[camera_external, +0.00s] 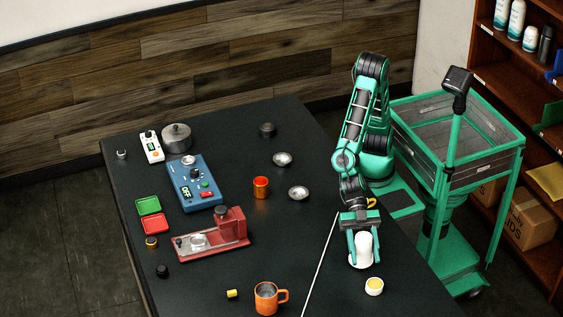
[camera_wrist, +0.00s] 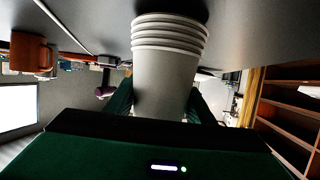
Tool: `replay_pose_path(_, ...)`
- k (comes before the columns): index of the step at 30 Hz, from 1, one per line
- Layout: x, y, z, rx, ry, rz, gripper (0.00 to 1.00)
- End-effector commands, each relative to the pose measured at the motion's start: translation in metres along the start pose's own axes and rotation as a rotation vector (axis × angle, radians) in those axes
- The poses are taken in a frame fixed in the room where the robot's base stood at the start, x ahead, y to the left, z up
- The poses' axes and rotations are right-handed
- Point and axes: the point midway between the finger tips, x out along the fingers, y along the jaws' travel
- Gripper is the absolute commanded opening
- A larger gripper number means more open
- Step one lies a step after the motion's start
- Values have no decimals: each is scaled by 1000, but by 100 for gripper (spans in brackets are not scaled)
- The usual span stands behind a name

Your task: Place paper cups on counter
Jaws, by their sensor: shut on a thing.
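A stack of white paper cups (camera_external: 364,249) is at the right side of the black counter (camera_external: 270,215). In the external view, my gripper (camera_external: 363,252) points down with its green fingers on both sides of the stack. In the wrist view, the stacked cups (camera_wrist: 168,60) fill the middle, with several rims nested together at the dark counter surface. My gripper (camera_wrist: 162,105) is shut on the stack. The rims appear at or very close to the counter; I cannot tell whether they touch it. The fingertips are partly hidden behind the cups.
A small white cup with yellow contents (camera_external: 374,286) stands just in front of the stack. An orange mug (camera_external: 267,298) and a thin white rod (camera_external: 320,265) lie to the left. A red machine (camera_external: 213,238), a blue device (camera_external: 195,184) and small bowls (camera_external: 299,193) stand farther left.

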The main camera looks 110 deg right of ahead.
Motion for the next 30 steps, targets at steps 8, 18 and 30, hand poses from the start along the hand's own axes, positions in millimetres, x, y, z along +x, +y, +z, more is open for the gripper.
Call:
replay_pose_path(8, 3, 0, 6, -2, 1, 1, 27)
replay_pose_path(18, 3, 0, 8, -1, 1, 1, 67)
replay_pose_path(30, -16, 1, 6, 1, 1, 2, 67)
